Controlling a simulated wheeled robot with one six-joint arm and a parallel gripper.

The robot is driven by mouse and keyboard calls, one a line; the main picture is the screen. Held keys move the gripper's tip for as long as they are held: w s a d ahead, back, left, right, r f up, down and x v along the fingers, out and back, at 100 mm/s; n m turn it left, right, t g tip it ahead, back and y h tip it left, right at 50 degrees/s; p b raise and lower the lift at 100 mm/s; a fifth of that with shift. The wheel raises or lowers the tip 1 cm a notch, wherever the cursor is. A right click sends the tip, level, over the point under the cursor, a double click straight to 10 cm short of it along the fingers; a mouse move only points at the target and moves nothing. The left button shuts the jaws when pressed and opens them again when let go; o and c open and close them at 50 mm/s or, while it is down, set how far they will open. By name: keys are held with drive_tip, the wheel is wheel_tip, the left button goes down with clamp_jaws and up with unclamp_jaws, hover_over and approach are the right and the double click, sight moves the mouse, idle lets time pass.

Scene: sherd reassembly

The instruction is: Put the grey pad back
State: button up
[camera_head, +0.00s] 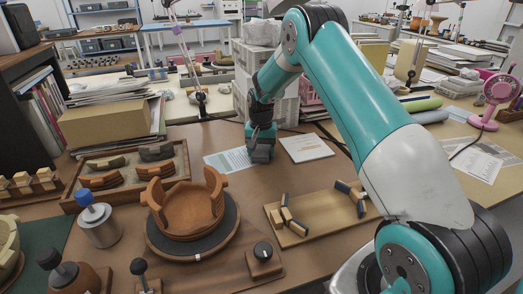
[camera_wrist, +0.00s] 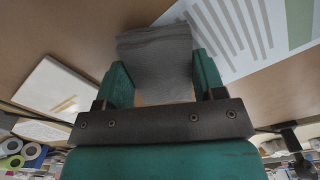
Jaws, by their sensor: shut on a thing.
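My gripper (camera_head: 261,137) is shut on the grey pad (camera_head: 260,155), near the middle of the table. In the wrist view the dark grey pad (camera_wrist: 158,55) sits between the two green fingers of my gripper (camera_wrist: 160,82) and sticks out past their tips. The pad is low over the table, beside a printed sheet (camera_head: 225,160). I cannot tell whether it touches the table.
A reddish-brown partly assembled pot (camera_head: 187,207) stands on a dark turntable (camera_head: 193,243) at the front. A tray of sherds (camera_head: 128,183) lies left of it. A wooden board with dark-ended clips (camera_head: 315,211) lies to the right. A white booklet (camera_head: 306,148) lies right of my gripper.

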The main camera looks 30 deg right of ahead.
sight(261, 151)
drive_tip(key=shift+f, duration=0.15)
drive_tip(key=o, duration=0.9)
wheel_tip(261, 151, up, 12)
drive_tip(key=s+a+r+n, duration=0.3)
drive_tip(key=s+a+r, duration=0.25)
drive_tip(key=a, duration=0.35)
drive_tip(key=s+a+r+n+y, duration=0.2)
drive_tip(key=s+a+r+n, duration=0.3)
drive_tip(key=s+a, duration=0.4)
drive_tip(key=s+a+n+y, duration=0.1)
drive_tip(key=s+a+n, duration=0.2)
drive_tip(key=s, duration=0.7)
drive_tip(key=s+a+n+y, duration=0.1)
drive_tip(key=s+a+n, duration=0.2)
drive_tip(key=s, duration=0.8)
drive_tip(key=shift+s+a+r+n, duration=0.2)
drive_tip(key=shift+a+r+n, duration=0.15)
drive_tip(key=shift+a, duration=0.7)
